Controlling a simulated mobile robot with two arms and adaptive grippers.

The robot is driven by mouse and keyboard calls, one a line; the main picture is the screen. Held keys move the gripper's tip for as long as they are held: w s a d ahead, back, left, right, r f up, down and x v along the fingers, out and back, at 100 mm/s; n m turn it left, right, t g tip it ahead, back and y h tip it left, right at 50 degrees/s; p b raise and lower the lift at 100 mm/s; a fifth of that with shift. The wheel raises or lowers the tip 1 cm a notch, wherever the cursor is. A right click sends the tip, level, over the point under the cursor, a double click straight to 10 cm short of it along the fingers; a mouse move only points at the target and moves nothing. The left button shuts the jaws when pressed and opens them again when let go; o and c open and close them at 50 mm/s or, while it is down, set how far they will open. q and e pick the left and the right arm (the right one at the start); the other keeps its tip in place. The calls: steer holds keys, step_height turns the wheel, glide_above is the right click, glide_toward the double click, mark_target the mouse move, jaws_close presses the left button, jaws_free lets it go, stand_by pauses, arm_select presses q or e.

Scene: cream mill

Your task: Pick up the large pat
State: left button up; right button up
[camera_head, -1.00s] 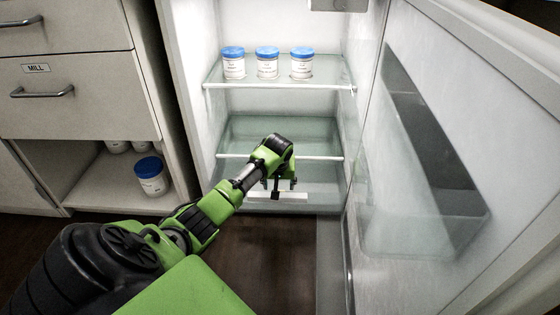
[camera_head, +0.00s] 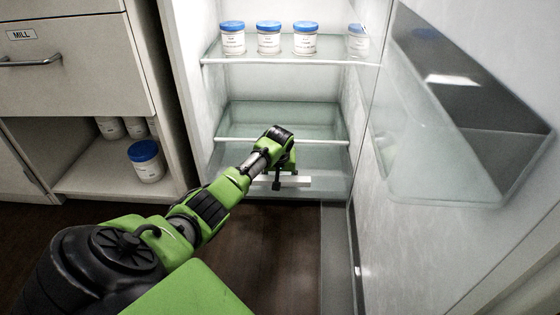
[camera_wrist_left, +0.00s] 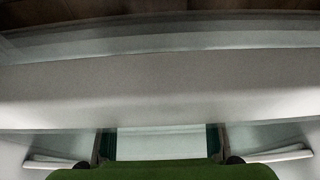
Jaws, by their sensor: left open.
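A long, pale white block, which looks like the large pat (camera_head: 298,182), lies low in the open fridge, below the lower glass shelf. My left gripper (camera_head: 277,182) reaches into the fridge and hangs over the block, with its fingers covering part of it. In the left wrist view the left gripper (camera_wrist_left: 160,160) is open, its two fingers wide apart. A pale block face (camera_wrist_left: 160,143) shows between them, apart from both fingertips. I cannot tell the exact height of the fingers over it. My right gripper is not in view.
The upper glass shelf (camera_head: 285,60) holds several blue-lidded jars (camera_head: 268,38). The lower shelf (camera_head: 275,138) is just behind my left wrist. The open fridge door (camera_head: 450,150) with its bin stands at the right. A cabinet with a blue-lidded jar (camera_head: 147,162) is at the left.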

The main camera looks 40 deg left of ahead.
arm_select(q)
steer(key=shift+w+a+f, duration=0.1)
steer(key=shift+f, duration=0.1)
steer(key=c, duration=1.2)
